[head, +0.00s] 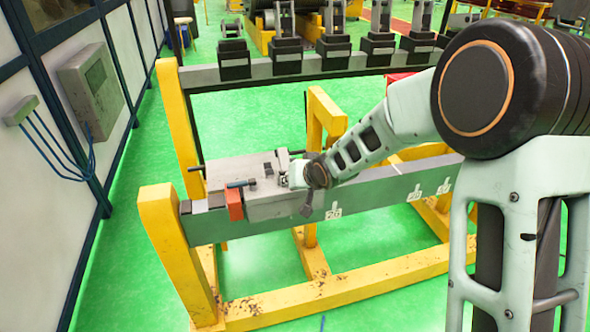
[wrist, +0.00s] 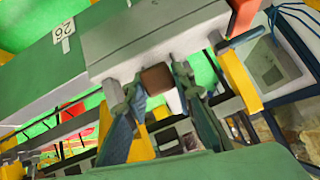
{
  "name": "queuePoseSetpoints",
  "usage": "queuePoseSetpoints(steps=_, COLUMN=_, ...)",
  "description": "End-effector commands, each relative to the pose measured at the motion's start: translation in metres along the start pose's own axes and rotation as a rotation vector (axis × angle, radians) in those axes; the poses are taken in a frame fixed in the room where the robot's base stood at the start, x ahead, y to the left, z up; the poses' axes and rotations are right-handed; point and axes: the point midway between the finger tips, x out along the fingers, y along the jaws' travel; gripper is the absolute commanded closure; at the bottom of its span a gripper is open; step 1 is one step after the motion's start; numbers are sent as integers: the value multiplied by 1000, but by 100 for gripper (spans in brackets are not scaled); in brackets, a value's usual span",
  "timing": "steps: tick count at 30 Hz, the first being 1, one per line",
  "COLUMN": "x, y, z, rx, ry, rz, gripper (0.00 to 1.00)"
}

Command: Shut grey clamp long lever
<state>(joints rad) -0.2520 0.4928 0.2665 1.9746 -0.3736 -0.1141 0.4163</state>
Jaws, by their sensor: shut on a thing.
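The grey clamp (head: 262,178) is a box-shaped block lying on the left part of a long grey-green beam. In the wrist view its pale grey body (wrist: 150,38) fills the upper middle. My gripper (head: 297,174) is at the right side of the clamp. In the wrist view, its two blue-grey fingers (wrist: 158,88) close on either side of a brown, square-ended piece (wrist: 157,79), seemingly the end of the long lever. The rest of that lever is hidden. A short dark bar (head: 240,184) lies at the clamp's left, by an orange-red block (head: 235,204).
The grey-green beam (head: 375,194) rests on a yellow frame (head: 175,255) and carries number tags, one reading 26 (wrist: 62,30). A rear rail with several black holders (head: 287,56) runs behind. A wall box (head: 92,88) is at left. Green floor in front is clear.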

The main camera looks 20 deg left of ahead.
Motion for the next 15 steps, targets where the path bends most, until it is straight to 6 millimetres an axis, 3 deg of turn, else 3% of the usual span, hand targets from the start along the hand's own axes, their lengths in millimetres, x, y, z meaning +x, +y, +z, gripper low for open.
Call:
queuePoseSetpoints(steps=1, x=-7, y=-2, z=-11, rx=5, ry=-21, rz=3, gripper=100)
queuePoseSetpoints(steps=15, x=-8, y=-7, z=-31, rx=23, ry=-263, rz=46, gripper=100)
